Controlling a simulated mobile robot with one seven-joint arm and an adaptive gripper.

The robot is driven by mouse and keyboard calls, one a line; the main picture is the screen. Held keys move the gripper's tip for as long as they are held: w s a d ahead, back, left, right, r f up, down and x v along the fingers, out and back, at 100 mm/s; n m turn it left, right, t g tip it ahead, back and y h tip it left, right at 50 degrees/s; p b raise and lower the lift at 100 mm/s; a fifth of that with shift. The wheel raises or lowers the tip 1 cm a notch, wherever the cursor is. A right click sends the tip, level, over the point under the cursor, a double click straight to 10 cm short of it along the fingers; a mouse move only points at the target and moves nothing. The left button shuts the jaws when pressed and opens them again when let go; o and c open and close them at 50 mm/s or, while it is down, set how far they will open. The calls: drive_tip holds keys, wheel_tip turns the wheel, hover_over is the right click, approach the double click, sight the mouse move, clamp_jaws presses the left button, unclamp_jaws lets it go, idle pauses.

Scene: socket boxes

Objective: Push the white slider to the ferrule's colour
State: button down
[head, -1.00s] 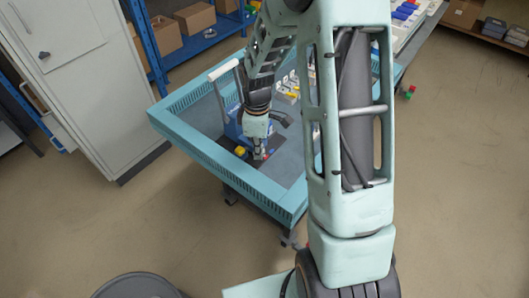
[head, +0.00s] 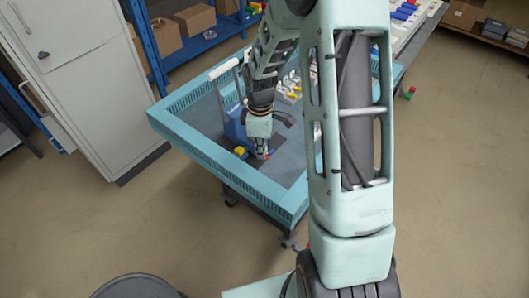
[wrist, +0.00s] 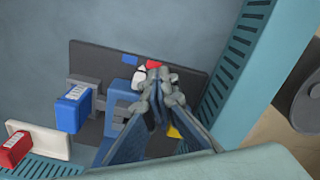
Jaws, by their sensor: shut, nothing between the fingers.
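My gripper (wrist: 155,88) is shut with nothing between its fingers, its tips low at the far edge of a dark board (wrist: 191,79). A small white piece (wrist: 138,75), which looks like the slider, shows just left of the fingertips. I cannot tell whether they touch. A red patch (wrist: 153,64) lies just beyond the tips and a blue patch (wrist: 130,59) further left. A yellow piece (wrist: 174,131) is partly hidden by the fingers. In the head view my gripper (head: 262,153) is over the board, right of a yellow block (head: 240,152). I cannot make out the ferrule.
The teal cart rim (wrist: 238,75) rises close on the right. Bare tray floor (wrist: 60,25) lies beyond the board.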

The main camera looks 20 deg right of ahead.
drive_tip(key=shift+w+d+f, duration=0.15)
drive_tip(key=shift+w+d, duration=0.2)
drive_tip(key=shift+d, duration=0.3)
drive_tip(key=shift+s+a, duration=0.1)
drive_tip(key=shift+a, duration=0.05)
drive_tip(key=shift+s+a, duration=0.25)
drive_tip(key=shift+a, duration=0.05)
wheel_tip(320, 180, up, 7)
drive_tip(key=p, duration=0.5)
drive_tip(key=shift+w, duration=0.15)
drive_tip(key=shift+w, duration=0.1)
